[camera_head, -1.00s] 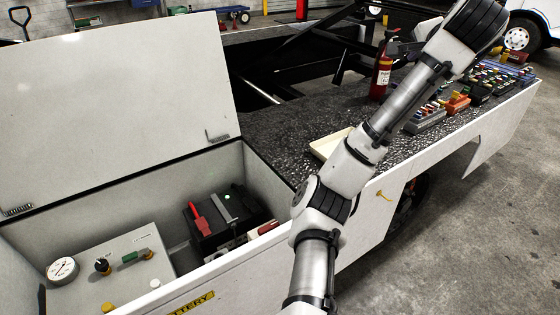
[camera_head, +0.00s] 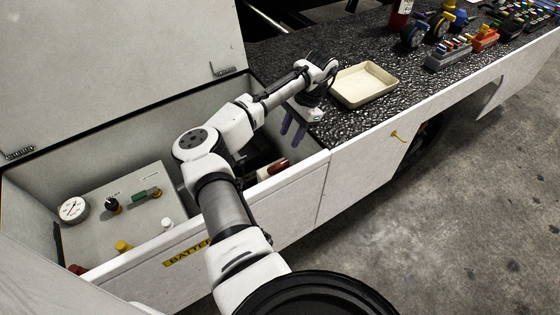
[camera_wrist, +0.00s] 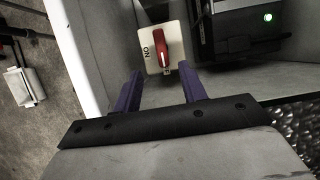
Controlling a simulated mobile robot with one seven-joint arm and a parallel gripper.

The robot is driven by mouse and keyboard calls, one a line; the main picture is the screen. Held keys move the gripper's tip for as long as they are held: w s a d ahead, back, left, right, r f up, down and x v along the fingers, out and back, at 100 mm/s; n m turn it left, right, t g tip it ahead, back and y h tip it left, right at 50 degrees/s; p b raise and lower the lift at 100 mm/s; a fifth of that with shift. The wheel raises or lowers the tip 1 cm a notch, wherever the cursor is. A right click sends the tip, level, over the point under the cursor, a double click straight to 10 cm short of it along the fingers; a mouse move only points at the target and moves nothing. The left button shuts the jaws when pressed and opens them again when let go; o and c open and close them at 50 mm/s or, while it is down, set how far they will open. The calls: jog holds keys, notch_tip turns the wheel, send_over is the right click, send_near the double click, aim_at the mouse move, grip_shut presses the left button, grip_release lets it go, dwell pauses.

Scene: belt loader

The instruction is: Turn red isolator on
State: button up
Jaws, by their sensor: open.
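The red isolator (camera_wrist: 160,47) is a red handle on a cream plate marked "ON" at its left side. In the wrist view its handle lies roughly along the picture's vertical, so it does not point at the "ON" mark. In the head view the isolator shows small and red (camera_head: 279,167) by the box's front wall. My gripper (camera_wrist: 161,73) is open and empty, its two purple fingers on either side of the handle's line. The handle lies just beyond the fingertips, with no contact visible. In the head view my gripper (camera_head: 293,130) hangs over the open box, pointing down.
The open box has a raised lid (camera_head: 120,75) and a front wall (camera_head: 250,215). A dark unit (camera_wrist: 235,40) with a green light sits beside the isolator. A panel with a gauge (camera_head: 73,209) is at left. A cream tray (camera_head: 363,84) lies on the black top.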

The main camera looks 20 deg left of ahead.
aim_at(277, 166)
jog(key=x, duration=1.2)
jog(key=shift+w, duration=0.1)
grip_shut()
